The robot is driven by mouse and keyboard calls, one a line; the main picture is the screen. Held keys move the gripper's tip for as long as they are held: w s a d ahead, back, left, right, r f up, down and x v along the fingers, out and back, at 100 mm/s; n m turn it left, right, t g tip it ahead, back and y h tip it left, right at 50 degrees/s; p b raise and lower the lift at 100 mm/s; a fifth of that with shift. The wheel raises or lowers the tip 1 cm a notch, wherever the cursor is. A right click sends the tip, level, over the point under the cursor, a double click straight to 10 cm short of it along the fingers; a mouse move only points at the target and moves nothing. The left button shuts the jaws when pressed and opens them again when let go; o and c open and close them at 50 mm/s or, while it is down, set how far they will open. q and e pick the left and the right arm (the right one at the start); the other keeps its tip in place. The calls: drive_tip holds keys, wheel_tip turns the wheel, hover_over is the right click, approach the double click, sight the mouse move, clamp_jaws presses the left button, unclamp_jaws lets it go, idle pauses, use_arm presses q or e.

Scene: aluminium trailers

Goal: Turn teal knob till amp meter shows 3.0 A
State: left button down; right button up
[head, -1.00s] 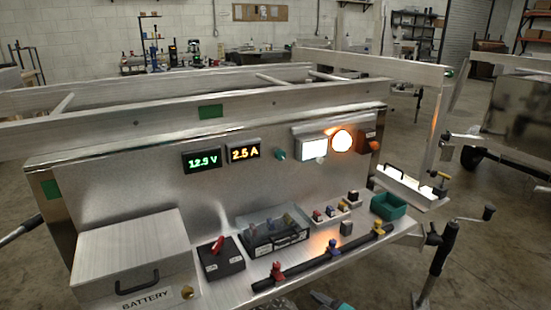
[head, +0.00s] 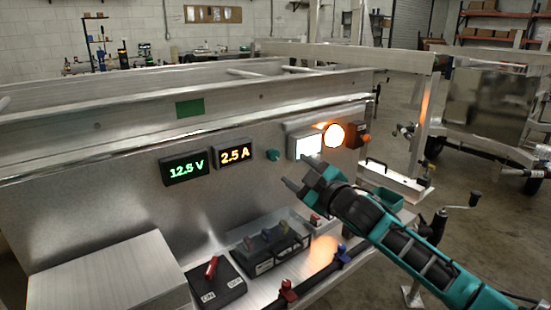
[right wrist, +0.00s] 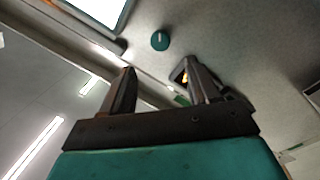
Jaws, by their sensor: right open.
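The small teal knob (head: 272,155) sits on the upright metal panel, between the amp meter and a lit white square panel. The amp meter (head: 235,155) reads 2.5 A in amber digits. My right gripper (head: 302,176) is open and empty, in front of the panel, below and right of the knob and apart from it. In the right wrist view the knob (right wrist: 160,40) shows beyond the fingertips, roughly between the two open fingers (right wrist: 157,70). Part of the amp meter there is hidden behind one finger. My left gripper is out of view.
A green volt meter (head: 185,168) is left of the amp meter. The lit white panel (head: 305,146) and a round glowing lamp (head: 334,135) are to the knob's right. A switch box (head: 215,283) and a clear-lidded box (head: 270,248) stand on the shelf below.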

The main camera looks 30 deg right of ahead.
sight(275, 156)
drive_tip(key=w, duration=1)
drive_tip(key=shift+w+d+b, duration=0.1)
drive_tip(key=shift+w+b, duration=0.1)
drive_tip(key=shift+b, duration=0.2)
drive_tip(key=c, duration=1)
